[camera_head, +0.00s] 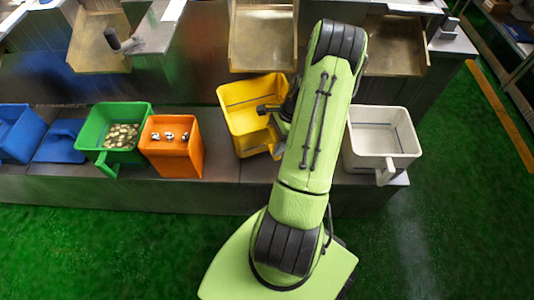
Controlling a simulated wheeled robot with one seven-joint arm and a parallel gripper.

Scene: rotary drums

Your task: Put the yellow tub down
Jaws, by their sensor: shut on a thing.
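The yellow tub (238,125) is at the middle of the picture, tilted, with its open top toward the camera and no contents visible. My gripper (270,109) is at the tub's right side, shut on it. My green arm covers the tub's right edge and part of the gripper, so the fingertips are hard to make out. The tub is over the grey ledge (225,172); I cannot tell whether its base touches the ledge.
On the ledge stand an orange tub (172,158) with small parts on top, a green tub (98,117) holding round pieces, blue tubs (18,132) at far left and a white tub (378,137) to the right. Metal chutes (262,45) rise behind. Green floor is clear in front.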

